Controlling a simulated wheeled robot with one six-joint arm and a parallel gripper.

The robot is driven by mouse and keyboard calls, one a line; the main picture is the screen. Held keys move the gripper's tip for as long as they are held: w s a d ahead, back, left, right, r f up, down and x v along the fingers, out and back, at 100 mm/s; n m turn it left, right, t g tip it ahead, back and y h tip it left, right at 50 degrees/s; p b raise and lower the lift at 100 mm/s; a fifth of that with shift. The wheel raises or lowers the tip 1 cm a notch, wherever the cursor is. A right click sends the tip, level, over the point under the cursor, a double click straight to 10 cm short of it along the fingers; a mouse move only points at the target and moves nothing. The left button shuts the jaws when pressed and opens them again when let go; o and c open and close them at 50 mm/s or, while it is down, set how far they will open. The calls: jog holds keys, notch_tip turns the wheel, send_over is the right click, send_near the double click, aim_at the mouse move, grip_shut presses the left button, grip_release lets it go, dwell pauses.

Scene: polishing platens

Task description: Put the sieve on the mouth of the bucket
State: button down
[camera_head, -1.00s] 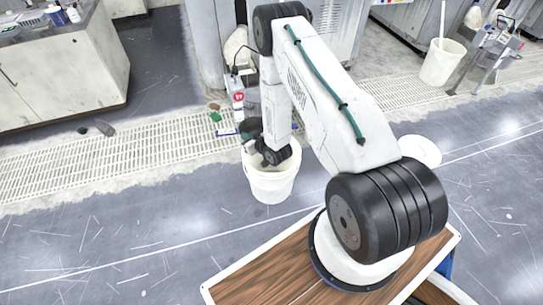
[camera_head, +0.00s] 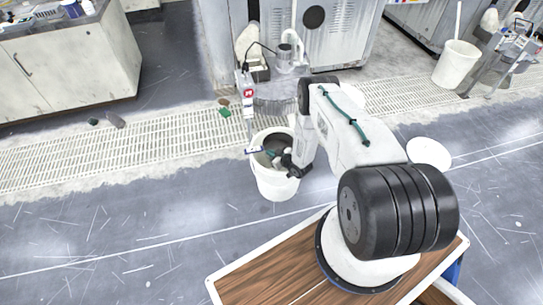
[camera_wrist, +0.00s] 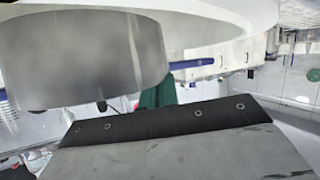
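The white bucket (camera_head: 276,187) stands on the floor left of my base, its mouth facing up. The sieve (camera_head: 262,160) shows as a grey round shape at the bucket's mouth, with a green handle running to my gripper (camera_head: 279,159). In the wrist view the sieve (camera_wrist: 85,58) is a grey mesh-like drum at the left, close to the white curved bucket wall (camera_wrist: 225,20). Its green handle goes behind my gripper's dark edge, and the gripper appears shut on it. I cannot tell whether the sieve touches the rim.
A slim post with a red label (camera_head: 248,95) stands just behind the bucket. A second white bucket (camera_head: 455,64) is at the upper right. A white lid-like disc (camera_head: 429,152) lies right of my arm. A cabinet (camera_head: 70,65) is at the left; open floor lies in front.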

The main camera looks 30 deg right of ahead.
jog(key=shift+f, duration=0.85)
jog(key=shift+f, duration=0.1)
jog(key=c, duration=1.7)
grip_release()
